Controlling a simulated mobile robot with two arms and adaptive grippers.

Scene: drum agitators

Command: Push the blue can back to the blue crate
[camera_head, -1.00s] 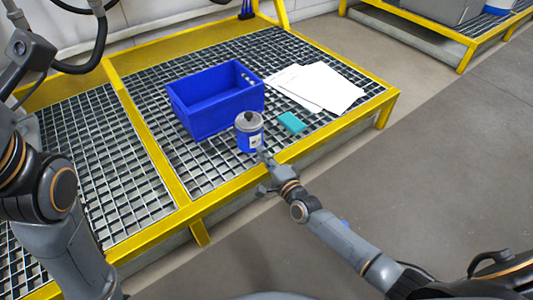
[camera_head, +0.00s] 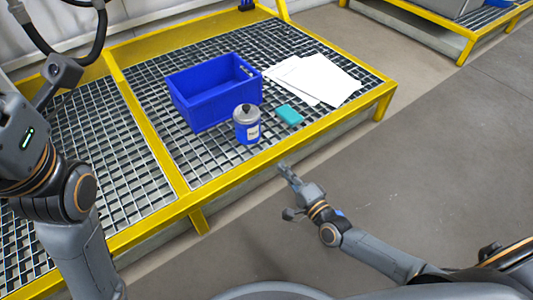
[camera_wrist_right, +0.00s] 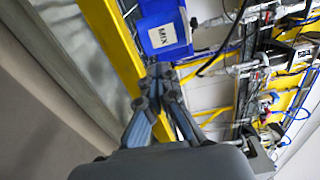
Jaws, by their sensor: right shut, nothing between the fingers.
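The blue can (camera_head: 247,131) with a grey top and white label stands upright on the grating, near the platform's front edge. The blue crate (camera_head: 200,108) is just behind it to the left. In the head view they overlap slightly, so I cannot tell whether they touch. My right gripper (camera_head: 287,172) is shut and empty, in front of the yellow edge and apart from the can. In the right wrist view its closed fingertips (camera_wrist_right: 160,72) are below a blue surface with a "MIX" label, apparently the can (camera_wrist_right: 150,22). My left arm is at the left; its fingers are not visible.
White papers (camera_head: 315,80) and a teal block (camera_head: 289,115) lie right of the can and crate. The yellow rail (camera_head: 245,173) edges the platform's front. Open grey floor lies to the right. A dark cable hangs at the upper left.

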